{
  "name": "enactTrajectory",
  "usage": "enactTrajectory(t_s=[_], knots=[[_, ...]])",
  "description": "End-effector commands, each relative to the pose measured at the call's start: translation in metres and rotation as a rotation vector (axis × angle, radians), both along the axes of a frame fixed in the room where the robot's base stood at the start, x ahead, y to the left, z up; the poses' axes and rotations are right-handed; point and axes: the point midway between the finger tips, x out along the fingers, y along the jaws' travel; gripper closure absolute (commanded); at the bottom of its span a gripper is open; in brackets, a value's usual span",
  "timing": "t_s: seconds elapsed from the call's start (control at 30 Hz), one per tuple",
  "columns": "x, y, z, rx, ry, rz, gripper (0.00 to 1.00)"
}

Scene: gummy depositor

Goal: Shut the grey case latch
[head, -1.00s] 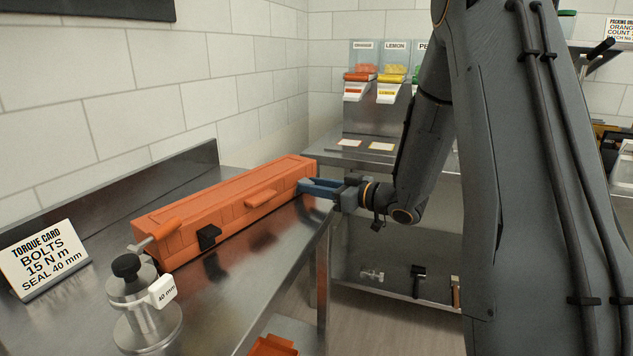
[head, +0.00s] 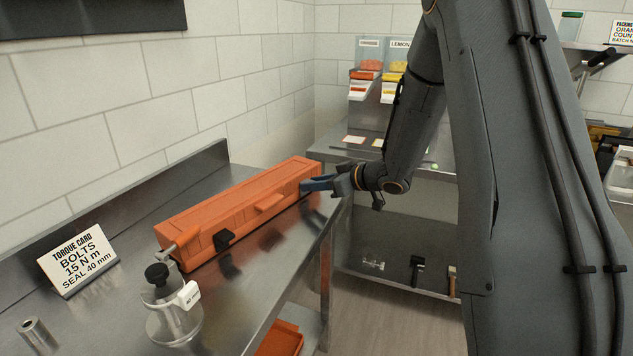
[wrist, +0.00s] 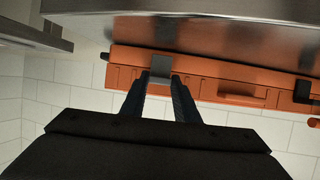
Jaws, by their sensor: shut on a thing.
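The long orange case (head: 230,208) lies closed on the steel bench. The grey latch (wrist: 160,68) is on its front face near the far end. In the wrist view the latch shows between the tips of my two dark fingers. My gripper (wrist: 160,82) is shut on it, and it also shows at the case's far end in the head view (head: 306,185). The fingers hide the latch in the head view. The black latch (head: 224,239) is on the same face near the near end, and it also shows in the wrist view (wrist: 302,91). An orange handle (head: 270,202) lies between the latches.
A steel weight-like fixture with a black knob (head: 157,275) and a torque card (head: 78,260) stand at the near end of the bench (head: 225,305). An orange bin (head: 281,340) sits below. Gummy dispensers (head: 368,75) stand on the back counter.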

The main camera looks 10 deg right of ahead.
Motion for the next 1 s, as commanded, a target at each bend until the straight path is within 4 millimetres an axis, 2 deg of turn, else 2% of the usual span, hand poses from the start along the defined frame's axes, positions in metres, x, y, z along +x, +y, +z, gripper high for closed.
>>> enactTrajectory(t_s=[0.17,0.2,0.3,0.67,1.0], knots=[[-0.001,0.001,-0.002,0.000,0.003,0.002,0.95],[-0.001,0.001,-0.002,0.000,0.003,0.002,0.71],[-0.001,0.001,-0.002,0.001,0.002,0.002,0.54],[-0.003,-0.003,0.001,0.000,0.000,-0.001,0.53],[-0.038,-0.033,0.021,0.000,-0.001,-0.002,0.53]])
